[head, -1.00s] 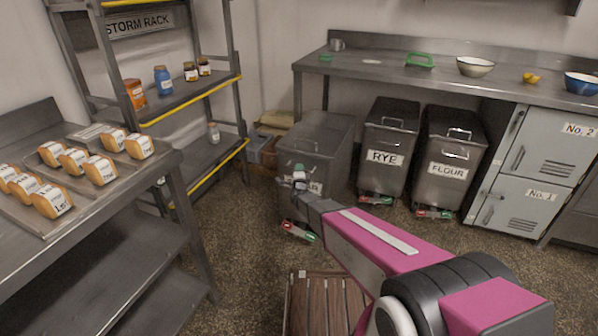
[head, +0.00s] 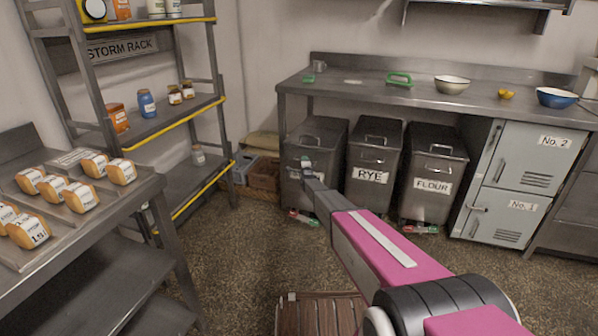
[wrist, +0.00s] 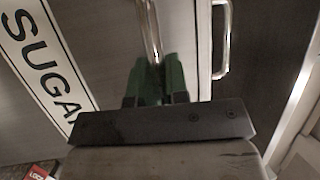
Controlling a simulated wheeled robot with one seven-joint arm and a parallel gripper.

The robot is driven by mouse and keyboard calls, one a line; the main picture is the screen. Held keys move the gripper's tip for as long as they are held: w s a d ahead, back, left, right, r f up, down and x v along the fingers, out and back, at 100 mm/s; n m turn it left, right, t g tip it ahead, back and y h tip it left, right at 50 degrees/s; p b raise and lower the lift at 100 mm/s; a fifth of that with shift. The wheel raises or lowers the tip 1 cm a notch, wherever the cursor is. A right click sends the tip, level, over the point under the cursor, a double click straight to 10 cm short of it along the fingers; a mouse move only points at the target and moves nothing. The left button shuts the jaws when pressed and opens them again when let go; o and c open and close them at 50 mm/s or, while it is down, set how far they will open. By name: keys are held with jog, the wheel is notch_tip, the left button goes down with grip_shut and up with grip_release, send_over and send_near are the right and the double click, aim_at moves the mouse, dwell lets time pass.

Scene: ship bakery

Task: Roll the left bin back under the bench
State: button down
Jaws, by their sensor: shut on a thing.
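The left bin (head: 325,135) is a grey metal bin with a sloped lid, standing at the left end of the bench (head: 420,90) beside the RYE bin (head: 375,150). Its front is roughly in line with the other bins, with its upper part at the bench's front edge. My gripper (head: 307,165) is at its front, hiding most of its label. In the wrist view, my gripper (wrist: 155,80) has its green fingers closed on the bin's upright-looking metal handle (wrist: 150,28), next to the SUGAR label (wrist: 45,65). A red-and-green lock pedal (head: 304,217) shows at its foot.
The FLOUR bin (head: 432,180) and lockers (head: 510,180) stand to the right. Crates (head: 262,174) and the storm rack (head: 160,120) are at left, with a loaf table (head: 85,235) nearer. A slatted wooden thing (head: 320,315) lies on the floor in front.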

aim_at(317, 166)
jog(key=w+d, duration=0.1)
jog(key=w, duration=0.3)
jog(key=w+d, duration=0.2)
jog(key=w, duration=0.2)
jog(key=w+d, duration=0.1)
jog(key=w, duration=0.3)
jog(key=shift+w+d, duration=0.2)
jog(key=shift+d, duration=0.05)
jog(key=shift+w, duration=0.1)
jog(key=c, duration=1.1)
grip_release()
jog(key=s, duration=0.3)
jog(key=s+f, duration=0.1)
jog(key=s, duration=0.3)
jog(key=s+f, duration=0.1)
jog(key=s, duration=0.2)
jog(key=shift+s+d, duration=0.3)
jog(key=shift+s, duration=0.05)
